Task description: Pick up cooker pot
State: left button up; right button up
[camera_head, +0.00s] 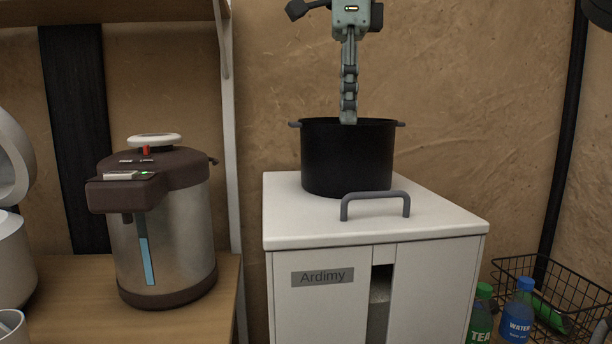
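The black cooker pot (349,160) stands upright on top of a white cabinet (290,205). It has a small grey handle on each side of its rim. My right gripper (348,119) points straight down from above, with its fingertips at the near rim of the pot, around the middle. I see the fingers edge-on, one in line with the other, so I cannot tell how far apart they are or whether they touch the pot. The inside of the pot is hidden. My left gripper is not in view.
A grey bar handle (375,196) stands up at the cabinet's front edge, before the pot. A steel and brown water boiler (165,235) stands on a wooden counter at left. A wire basket (575,300) and bottles, including a blue one (517,318), are at lower right.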

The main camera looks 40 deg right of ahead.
aim_at(349, 149)
jog(key=f, duration=0.7)
jog(key=shift+d+f, duration=0.1)
jog(key=shift+d, duration=0.2)
jog(key=shift+c, duration=0.4)
grip_shut()
